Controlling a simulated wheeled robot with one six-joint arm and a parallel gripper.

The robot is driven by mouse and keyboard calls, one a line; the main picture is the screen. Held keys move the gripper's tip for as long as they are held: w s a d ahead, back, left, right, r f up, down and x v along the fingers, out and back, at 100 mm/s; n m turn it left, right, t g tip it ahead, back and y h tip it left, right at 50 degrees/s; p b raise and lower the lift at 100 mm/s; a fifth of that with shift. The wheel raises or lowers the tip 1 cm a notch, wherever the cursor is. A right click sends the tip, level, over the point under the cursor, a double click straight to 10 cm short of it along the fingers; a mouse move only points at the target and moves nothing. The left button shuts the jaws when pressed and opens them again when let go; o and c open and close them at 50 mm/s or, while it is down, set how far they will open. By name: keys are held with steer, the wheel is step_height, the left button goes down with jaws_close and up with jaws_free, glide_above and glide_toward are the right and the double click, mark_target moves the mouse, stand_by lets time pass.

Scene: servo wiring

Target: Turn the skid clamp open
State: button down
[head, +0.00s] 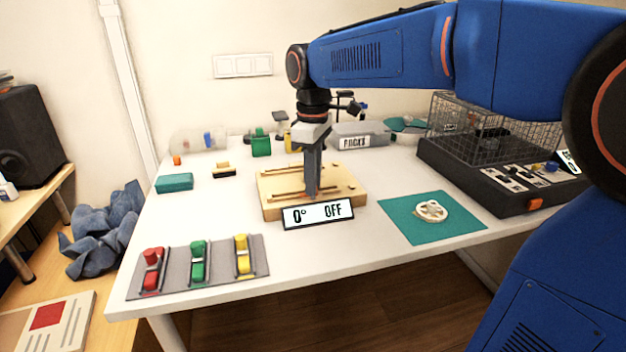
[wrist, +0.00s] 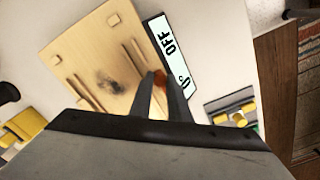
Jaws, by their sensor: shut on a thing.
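A pale wooden skid (head: 345,192) lies on the white table, with raised strips and a dark smudge on its top in the wrist view (wrist: 85,65). A sign (head: 318,213) at its front edge reads "0° OFF"; the wrist view shows it too (wrist: 175,50). My gripper (head: 312,192) points straight down over the front middle of the skid. In the wrist view its fingers (wrist: 162,88) are shut on a small orange-brown piece (wrist: 160,78), which looks like the clamp's handle. The fingers hide most of the clamp, so I cannot tell its angle.
A tray with red, green and yellow levers (head: 197,268) stands front left. A green mat (head: 405,232) with a cream part (head: 431,211) lies to the right. A wire cage on a dark box (head: 485,190) stands far right. Small blocks and a grey bin (head: 375,128) are behind.

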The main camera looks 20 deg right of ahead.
stand_by(0.4)
steer(key=c, duration=1.7)
jaws_free()
steer(key=shift+o, duration=0.2)
step_height(320, 180, up, 18)
steer(key=shift+f, duration=0.25)
steer(key=s+d+f+m+t+h, duration=0.1)
steer(key=s+d+f+m, duration=0.45)
steer(key=s+f, duration=0.55)
steer(key=s+d+f+m+t+h, duration=0.2)
steer(key=s+d+f+m, duration=0.4)
steer(key=s+f, duration=0.5)
step_height(320, 180, down, 7)
steer(key=s+t+y, duration=0.1)
steer(key=y, duration=0.2)
steer(key=shift+t, duration=0.4)
